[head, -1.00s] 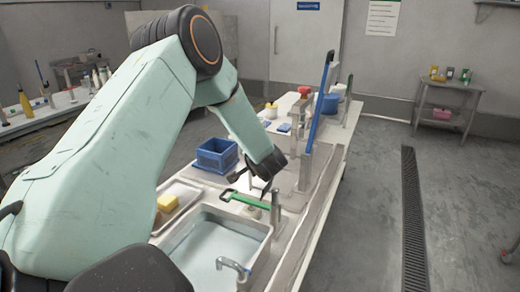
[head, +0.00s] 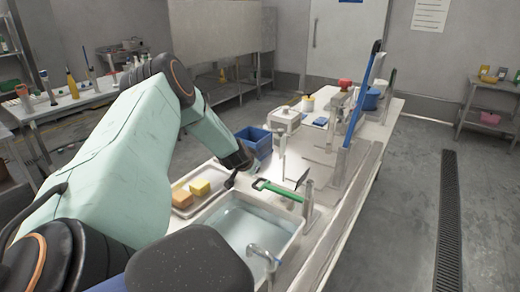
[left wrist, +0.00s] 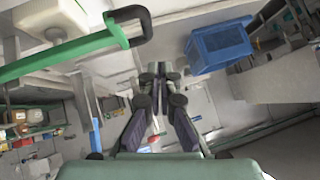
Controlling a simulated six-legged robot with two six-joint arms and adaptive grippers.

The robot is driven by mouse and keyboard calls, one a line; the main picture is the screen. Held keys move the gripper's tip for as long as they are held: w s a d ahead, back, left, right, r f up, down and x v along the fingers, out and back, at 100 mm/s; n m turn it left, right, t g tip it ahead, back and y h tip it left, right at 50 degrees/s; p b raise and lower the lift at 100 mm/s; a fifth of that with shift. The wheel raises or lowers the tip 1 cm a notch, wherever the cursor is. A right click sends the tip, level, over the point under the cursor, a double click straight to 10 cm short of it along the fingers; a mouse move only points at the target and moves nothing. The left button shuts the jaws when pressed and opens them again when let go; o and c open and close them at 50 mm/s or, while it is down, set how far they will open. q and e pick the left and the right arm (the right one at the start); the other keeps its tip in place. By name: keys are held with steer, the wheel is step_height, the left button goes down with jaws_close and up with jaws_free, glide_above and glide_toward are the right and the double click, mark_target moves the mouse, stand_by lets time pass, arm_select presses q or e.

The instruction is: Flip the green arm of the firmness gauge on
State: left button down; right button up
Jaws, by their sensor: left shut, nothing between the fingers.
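The firmness gauge's green arm (head: 277,189) reaches out leftward from a grey post (head: 308,198) at the right edge of the water basin. It lies roughly level. In the left wrist view the green arm (left wrist: 70,54) crosses the upper left and ends in a black piece (left wrist: 129,22). My left gripper (head: 231,181) is just left of the arm's free end in the head view, apart from it. In the left wrist view its fingers (left wrist: 158,78) are together with nothing between them. My right gripper is not in view.
A water basin (head: 212,214) lies below the green arm. A tall blue lever (head: 362,95) rises at right.

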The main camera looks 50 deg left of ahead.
arm_select(q)
steer(key=shift+s+a+f+b, duration=0.1)
steer(key=shift+a+f+b, duration=0.15)
steer(key=shift+f+b, duration=0.45)
steer(key=shift+s+a+f+b, duration=0.1)
steer(key=shift+a+f+b, duration=0.2)
steer(key=shift+f, duration=0.65)
